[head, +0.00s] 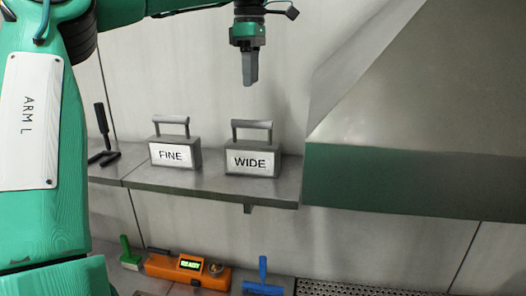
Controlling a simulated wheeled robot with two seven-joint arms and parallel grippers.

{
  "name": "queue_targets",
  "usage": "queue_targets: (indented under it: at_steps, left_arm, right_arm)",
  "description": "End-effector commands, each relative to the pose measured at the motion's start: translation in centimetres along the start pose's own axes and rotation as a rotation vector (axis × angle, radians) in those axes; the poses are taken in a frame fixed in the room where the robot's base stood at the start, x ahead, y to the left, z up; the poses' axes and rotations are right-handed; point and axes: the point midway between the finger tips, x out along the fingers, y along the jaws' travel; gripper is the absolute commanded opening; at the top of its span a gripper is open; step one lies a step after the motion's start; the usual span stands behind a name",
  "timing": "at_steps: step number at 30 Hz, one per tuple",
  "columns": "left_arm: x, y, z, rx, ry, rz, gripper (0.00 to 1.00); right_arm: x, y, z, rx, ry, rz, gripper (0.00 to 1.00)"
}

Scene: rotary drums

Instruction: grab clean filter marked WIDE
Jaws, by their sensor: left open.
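The filter marked WIDE (251,160) is a grey block with a white label and a bar handle on top. It stands upright near the right end of a metal shelf. The filter marked FINE (175,154) is a similar block to its left on the same shelf. My left gripper (250,84) points down above the WIDE filter's handle, with a visible gap between them. It is open and empty; its fingers overlap from this side. My right gripper is not in view.
The shelf (205,184) also holds a dark handled tool (104,140) at its left. Below are a green-handled tool (129,252), an orange device with a lit display (188,269) and a blue scraper-like tool (263,278). A large metal and green housing (415,180) borders the shelf on the right.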

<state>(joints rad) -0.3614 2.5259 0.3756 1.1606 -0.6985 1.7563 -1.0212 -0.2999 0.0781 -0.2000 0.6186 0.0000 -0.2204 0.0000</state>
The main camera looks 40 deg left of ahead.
Motion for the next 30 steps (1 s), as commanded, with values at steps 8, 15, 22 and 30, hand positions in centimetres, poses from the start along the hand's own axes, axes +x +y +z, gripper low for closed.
queue_targets:
  at_steps: [8,15,22,30]
  left_arm:
    - [4.8,-0.1,0.0,0.002,0.000,-0.004,0.44]
    - [7.2,0.0,0.0,0.001,0.000,-0.001,0.44]
    - [8.7,0.1,0.2,0.003,0.001,-0.003,0.44]
    - [11.9,0.3,0.3,0.001,0.002,-0.002,0.44]
  right_arm:
    - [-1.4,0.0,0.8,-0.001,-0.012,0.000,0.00]
    - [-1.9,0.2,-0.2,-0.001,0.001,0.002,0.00]
    - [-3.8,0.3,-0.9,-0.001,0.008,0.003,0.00]
    - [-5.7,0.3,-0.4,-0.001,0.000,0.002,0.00]
